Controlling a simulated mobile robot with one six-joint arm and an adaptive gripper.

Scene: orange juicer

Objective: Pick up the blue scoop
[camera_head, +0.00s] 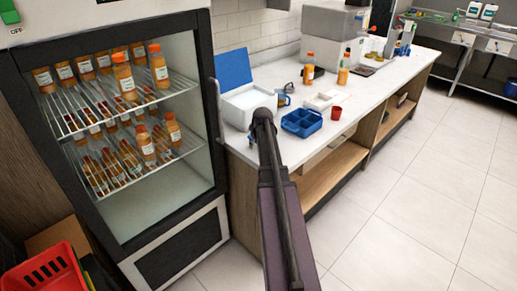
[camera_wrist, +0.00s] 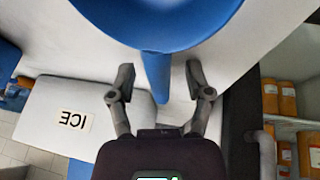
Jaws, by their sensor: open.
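The blue scoop shows large in the wrist view, its bowl (camera_wrist: 170,15) cut off by the top edge and its handle (camera_wrist: 157,72) pointing down toward my gripper. My gripper (camera_wrist: 159,77) is open, with one finger on each side of the handle and a visible gap on both sides. In the head view my arm reaches to the white ice box (camera_head: 252,103) on the counter. I cannot make out the scoop there.
The ice box has a raised blue lid (camera_head: 233,68). A blue divided tray (camera_head: 301,123), a red cup (camera_head: 336,113) and orange bottles (camera_head: 343,76) stand on the counter (camera_head: 300,150) to the right. A fridge (camera_head: 205,110) with several juice bottles is close on the left.

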